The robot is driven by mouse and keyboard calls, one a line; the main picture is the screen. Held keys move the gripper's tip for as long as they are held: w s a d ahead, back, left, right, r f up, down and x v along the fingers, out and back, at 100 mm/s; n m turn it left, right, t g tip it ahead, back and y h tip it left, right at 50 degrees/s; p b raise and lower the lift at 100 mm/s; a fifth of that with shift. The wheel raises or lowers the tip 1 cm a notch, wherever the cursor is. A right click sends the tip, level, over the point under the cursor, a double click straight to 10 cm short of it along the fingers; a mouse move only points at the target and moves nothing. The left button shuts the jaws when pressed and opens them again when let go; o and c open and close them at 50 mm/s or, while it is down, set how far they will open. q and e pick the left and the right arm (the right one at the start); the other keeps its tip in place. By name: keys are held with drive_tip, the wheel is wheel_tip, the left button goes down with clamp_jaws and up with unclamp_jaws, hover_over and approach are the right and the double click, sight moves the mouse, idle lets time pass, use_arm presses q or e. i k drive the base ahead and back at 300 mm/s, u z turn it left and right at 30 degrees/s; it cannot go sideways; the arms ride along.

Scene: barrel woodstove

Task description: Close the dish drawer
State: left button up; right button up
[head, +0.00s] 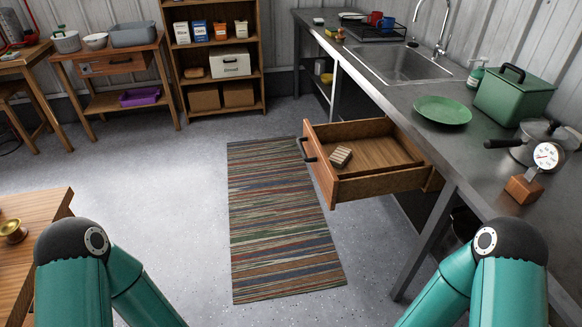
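The dish drawer (346,188) is a wooden drawer pulled far out from under the grey metal counter (436,113), on its left side. A dark handle (306,149) is on its front panel, which faces left. A small slatted wooden block (341,156) lies inside, near the front; the rest of the visible drawer floor is bare. My two teal arms show at the bottom left and bottom right, but neither gripper is in view. Nothing of mine touches the drawer.
A striped rug (280,220) lies on the open floor left of the drawer. The counter holds a green plate (442,110), a green box (512,95), a pan (538,138) and a dial gauge (546,157). A wooden table (36,232) stands at the lower left.

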sight(383, 161)
drive_tip(key=z, duration=0.2)
drive_tip(key=i, duration=0.8)
drive_tip(key=z, duration=0.05)
drive_tip(key=k, duration=0.5)
drive_tip(key=z, duration=0.75)
drive_tip(key=i, duration=0.4)
drive_tip(key=u, duration=0.3)
